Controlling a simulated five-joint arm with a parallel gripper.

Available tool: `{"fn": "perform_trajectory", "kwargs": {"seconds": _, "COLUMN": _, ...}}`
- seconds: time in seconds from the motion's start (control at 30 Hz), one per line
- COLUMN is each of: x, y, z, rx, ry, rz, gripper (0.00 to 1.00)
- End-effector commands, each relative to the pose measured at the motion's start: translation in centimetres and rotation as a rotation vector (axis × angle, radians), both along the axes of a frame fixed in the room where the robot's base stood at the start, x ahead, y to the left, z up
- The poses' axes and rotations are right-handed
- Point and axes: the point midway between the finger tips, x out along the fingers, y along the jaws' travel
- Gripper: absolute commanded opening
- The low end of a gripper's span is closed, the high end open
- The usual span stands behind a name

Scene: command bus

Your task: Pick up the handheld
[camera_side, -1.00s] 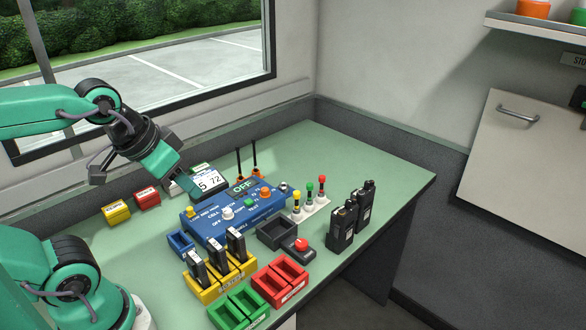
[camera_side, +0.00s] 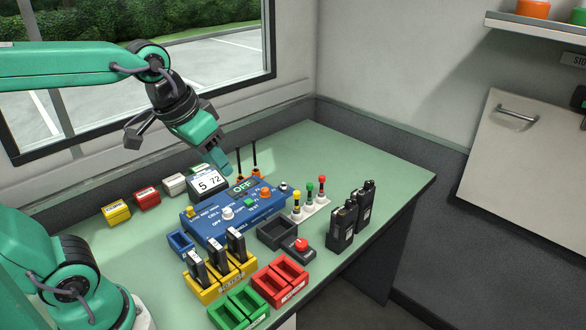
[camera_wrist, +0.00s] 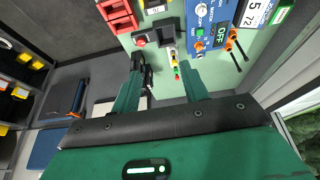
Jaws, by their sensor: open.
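Black handhelds (camera_side: 342,228) stand upright close together near the right edge of the green table, one (camera_side: 365,205) a little behind the other. In the wrist view black handhelds (camera_wrist: 146,74) show partly behind the left finger. My gripper (camera_side: 220,163) is open and empty, high above the back of the table near the display box. It is well to the left of the handhelds and touches nothing. In the wrist view both fingers of my gripper (camera_wrist: 160,90) are spread apart.
The blue console (camera_side: 240,215) with knobs and two antennas fills the middle. A yellow rack (camera_side: 222,283) with upright black packs, green and red trays (camera_side: 281,281), a black tray (camera_side: 278,232), a red button (camera_side: 302,244) and a coloured-peg strip (camera_side: 309,208) surround it. The table's right back corner is clear.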

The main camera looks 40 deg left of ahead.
Motion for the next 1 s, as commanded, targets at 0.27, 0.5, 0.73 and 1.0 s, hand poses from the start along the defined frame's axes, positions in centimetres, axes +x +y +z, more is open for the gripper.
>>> {"fn": "perform_trajectory", "kwargs": {"seconds": 0.27, "x": 5.3, "y": -1.8, "z": 1.0, "rx": -0.009, "ry": 0.081, "rz": -0.006, "gripper": 0.45}}
{"fn": "perform_trajectory", "kwargs": {"seconds": 0.5, "x": 9.9, "y": -3.7, "z": 0.8, "rx": -0.012, "ry": 0.148, "rz": -0.006, "gripper": 0.45}}
{"fn": "perform_trajectory", "kwargs": {"seconds": 0.73, "x": 14.1, "y": -5.9, "z": -0.4, "rx": -0.010, "ry": 0.212, "rz": -0.006, "gripper": 0.45}}
{"fn": "perform_trajectory", "kwargs": {"seconds": 1.0, "x": 18.7, "y": -8.7, "z": -2.9, "rx": -0.002, "ry": 0.286, "rz": -0.005, "gripper": 0.45}}
